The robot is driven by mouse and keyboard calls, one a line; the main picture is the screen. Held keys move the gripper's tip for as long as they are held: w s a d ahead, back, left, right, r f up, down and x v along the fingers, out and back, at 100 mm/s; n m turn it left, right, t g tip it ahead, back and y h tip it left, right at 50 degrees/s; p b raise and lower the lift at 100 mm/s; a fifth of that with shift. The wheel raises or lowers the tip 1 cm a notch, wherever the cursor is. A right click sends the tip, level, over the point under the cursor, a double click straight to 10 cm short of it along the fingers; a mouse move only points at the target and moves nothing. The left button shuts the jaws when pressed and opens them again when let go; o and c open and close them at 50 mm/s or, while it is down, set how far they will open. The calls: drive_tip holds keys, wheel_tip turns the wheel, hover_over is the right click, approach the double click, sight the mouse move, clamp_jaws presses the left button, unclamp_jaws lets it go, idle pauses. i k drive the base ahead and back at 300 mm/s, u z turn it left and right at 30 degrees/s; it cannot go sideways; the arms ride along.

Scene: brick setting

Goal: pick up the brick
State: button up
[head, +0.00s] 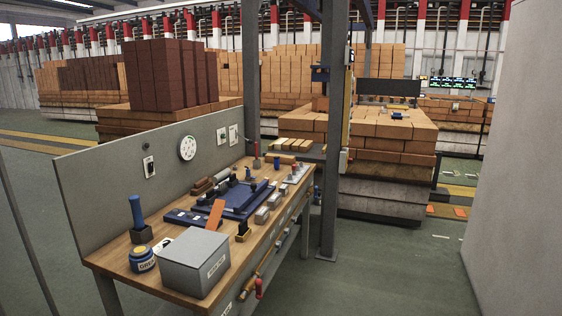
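Several bricks are in view in the head view, and I cannot tell which one the task means. Dark red-brown bricks (168,77) stand upright on a stack of orange bricks (165,115) behind the bench. More orange bricks (392,130) are stacked on a pallet right of the grey post. On the wooden workbench (124,254) are small brick-like pieces, among them a dark reddish one (200,187) by the back panel and grey ones (263,214) near the front edge. My gripper does not show in this view.
Floor (400,275) at right is clear, bounded by a pale wall (520,170).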

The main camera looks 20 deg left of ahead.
sight(286, 160)
drive_tip(key=z, duration=0.45)
drive_tip(key=k, duration=0.55)
drive_tip(key=z, duration=0.45)
drive_tip(key=i, duration=1.1)
drive_tip(key=u, duration=0.5)
drive_tip(key=i, duration=2.6)
drive_tip(key=u, duration=0.6)
drive_tip(key=i, duration=2.2)
drive_tip(key=u, duration=1.3)
drive_tip(key=i, duration=1.2)
drive_tip(key=u, duration=1.65)
drive_tip(key=i, duration=0.8)
drive_tip(key=u, duration=0.4)
